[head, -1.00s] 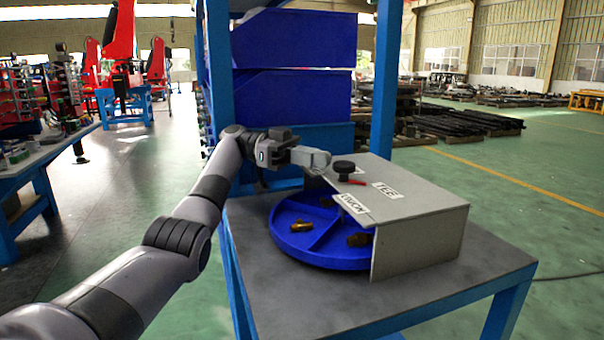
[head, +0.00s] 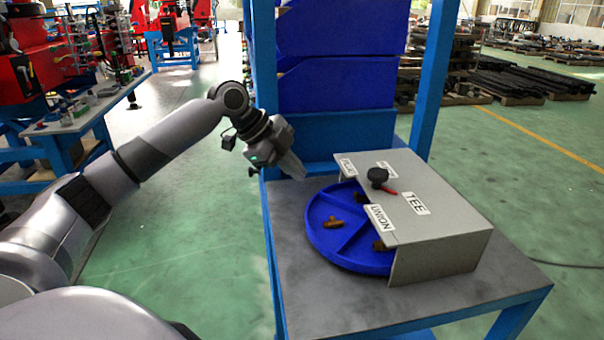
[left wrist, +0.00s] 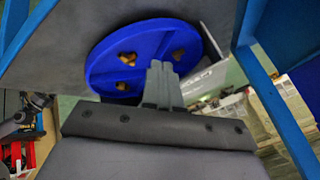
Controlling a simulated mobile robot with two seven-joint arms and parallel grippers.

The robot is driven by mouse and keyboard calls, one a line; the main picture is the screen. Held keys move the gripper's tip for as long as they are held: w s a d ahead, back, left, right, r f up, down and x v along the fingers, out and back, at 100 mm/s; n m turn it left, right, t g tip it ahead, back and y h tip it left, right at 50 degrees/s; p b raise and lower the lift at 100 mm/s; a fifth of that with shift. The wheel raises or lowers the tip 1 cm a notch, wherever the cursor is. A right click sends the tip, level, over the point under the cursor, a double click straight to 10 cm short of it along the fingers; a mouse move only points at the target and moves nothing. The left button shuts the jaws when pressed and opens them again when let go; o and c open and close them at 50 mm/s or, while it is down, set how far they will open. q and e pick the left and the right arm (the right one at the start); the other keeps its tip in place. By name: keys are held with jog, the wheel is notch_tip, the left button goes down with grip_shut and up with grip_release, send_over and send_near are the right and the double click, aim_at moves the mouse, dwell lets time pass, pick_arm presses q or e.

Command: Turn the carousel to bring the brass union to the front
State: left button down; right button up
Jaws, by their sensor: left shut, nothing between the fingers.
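The blue carousel (head: 329,246) is a round divided tray, partly hidden under a grey cover. One brass fitting (head: 333,222) lies in an exposed compartment; other brass pieces show partly at the cover's edge (head: 378,245). I cannot tell which is the union. A black knob (head: 377,176) with a red pointer stands on the cover, the pointer aimed towards the TEE label (head: 415,203). My left gripper (head: 300,174) is shut and empty, left of the cover and apart from the knob. In the left wrist view its fingers (left wrist: 162,83) overlap the carousel (left wrist: 100,63). My right gripper is out of view.
The grey cover (head: 440,246) also bears a UNION label (head: 380,218) and smaller labels behind. The grey tabletop (head: 330,305) is clear in front. A blue post (head: 264,80) stands just behind my left gripper, with blue bins (head: 340,85) beyond.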

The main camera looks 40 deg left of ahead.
aim_at(331, 205)
pick_arm(q)
jog(key=x, duration=0.9)
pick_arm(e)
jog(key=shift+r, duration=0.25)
pick_arm(q)
jog(key=shift+w+p, duration=0.1)
jog(key=shift+p, duration=0.2)
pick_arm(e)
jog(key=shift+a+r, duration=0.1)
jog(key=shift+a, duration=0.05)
